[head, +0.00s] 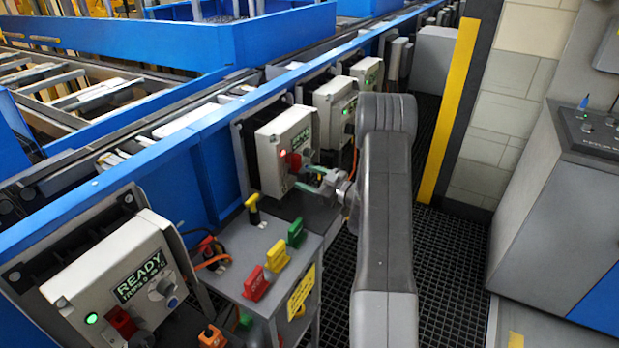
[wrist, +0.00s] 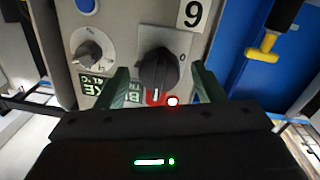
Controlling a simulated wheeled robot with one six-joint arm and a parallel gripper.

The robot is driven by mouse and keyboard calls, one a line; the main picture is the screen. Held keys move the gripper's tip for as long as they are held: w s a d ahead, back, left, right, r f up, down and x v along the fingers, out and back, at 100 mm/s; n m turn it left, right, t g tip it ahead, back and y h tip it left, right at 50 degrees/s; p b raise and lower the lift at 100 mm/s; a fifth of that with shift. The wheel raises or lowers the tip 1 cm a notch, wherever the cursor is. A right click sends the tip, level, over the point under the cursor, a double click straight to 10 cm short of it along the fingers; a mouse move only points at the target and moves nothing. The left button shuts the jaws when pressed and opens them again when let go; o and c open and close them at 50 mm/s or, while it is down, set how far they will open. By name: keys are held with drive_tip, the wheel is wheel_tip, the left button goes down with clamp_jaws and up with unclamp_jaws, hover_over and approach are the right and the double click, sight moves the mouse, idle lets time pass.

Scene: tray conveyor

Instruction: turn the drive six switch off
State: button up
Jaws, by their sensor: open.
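The drive box (head: 270,152) in the middle of the head view has a green display and a glowing red lamp (wrist: 172,101). Its front fills the wrist view, turned upside down, so the label (wrist: 193,13) looks like a 9 and reads as 6. The dark rotary switch (wrist: 158,70) has a red part at its lower end and a 0 mark to its upper right. My gripper (head: 324,180) is in front of this box. In the wrist view its green fingers (wrist: 162,84) are open, one on each side of the switch, with gaps showing. Contact cannot be told.
A smaller grey knob (wrist: 88,52) is beside the switch. A grey stand (head: 250,240) with yellow, green and red tags is below the box. Another drive box (head: 120,275), reading READY with a green lamp, is at the lower left. More boxes (head: 335,105) line the blue conveyor.

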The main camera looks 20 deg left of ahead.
drive_tip(key=shift+a, duration=0.2)
drive_tip(key=shift+c, duration=0.4)
drive_tip(key=c, duration=0.9)
